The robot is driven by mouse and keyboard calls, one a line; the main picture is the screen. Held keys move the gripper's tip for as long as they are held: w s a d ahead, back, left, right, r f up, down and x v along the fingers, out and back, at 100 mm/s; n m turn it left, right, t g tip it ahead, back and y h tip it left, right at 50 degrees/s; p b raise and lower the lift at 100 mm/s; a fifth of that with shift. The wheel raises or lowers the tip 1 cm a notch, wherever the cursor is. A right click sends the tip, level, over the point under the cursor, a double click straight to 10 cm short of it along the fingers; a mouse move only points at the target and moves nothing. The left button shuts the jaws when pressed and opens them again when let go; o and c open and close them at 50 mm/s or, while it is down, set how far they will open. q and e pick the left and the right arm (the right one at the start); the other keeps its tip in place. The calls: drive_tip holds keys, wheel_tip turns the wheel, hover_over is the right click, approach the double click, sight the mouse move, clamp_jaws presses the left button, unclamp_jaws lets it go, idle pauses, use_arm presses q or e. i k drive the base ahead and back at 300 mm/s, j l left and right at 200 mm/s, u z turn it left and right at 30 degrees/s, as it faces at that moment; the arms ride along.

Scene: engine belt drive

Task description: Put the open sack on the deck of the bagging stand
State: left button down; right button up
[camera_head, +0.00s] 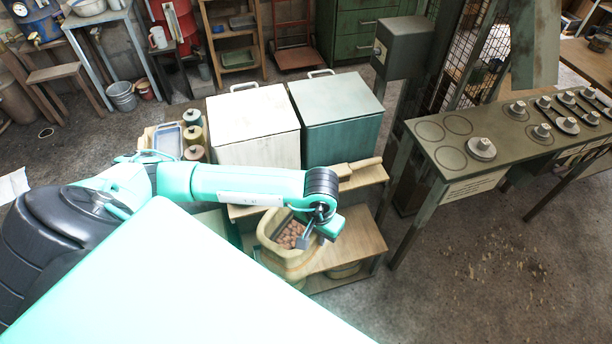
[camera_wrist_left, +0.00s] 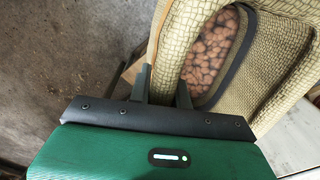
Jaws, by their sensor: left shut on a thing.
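The open sack (camera_head: 288,262) is tan and woven, with brown lumps inside, and stands mouth up at the wooden deck (camera_head: 355,243) of the bagging stand. I cannot tell whether its base touches the deck. My left gripper (camera_head: 318,236) is at the sack's right rim. In the left wrist view, the gripper's fingers (camera_wrist_left: 162,92) straddle the wall of the sack (camera_wrist_left: 268,70), shut on it. My right gripper is not in view.
A wooden scoop (camera_head: 355,168) lies on the stand's upper shelf. Behind it are a cream bin (camera_head: 252,125) and a green bin (camera_head: 338,110). A bench with weights (camera_head: 480,148) stands at the right. Open floor (camera_head: 460,265) lies right of the stand.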

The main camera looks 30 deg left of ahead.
sight(354, 246)
drive_tip(key=i+l+u, duration=0.45)
drive_tip(key=l+u, duration=0.25)
drive_tip(key=l, duration=0.15)
drive_tip(key=i+l+u, duration=0.2)
drive_tip(key=l, duration=0.2)
drive_tip(key=i+l+u, duration=0.1)
drive_tip(key=l+u, duration=0.15)
drive_tip(key=l, duration=0.1)
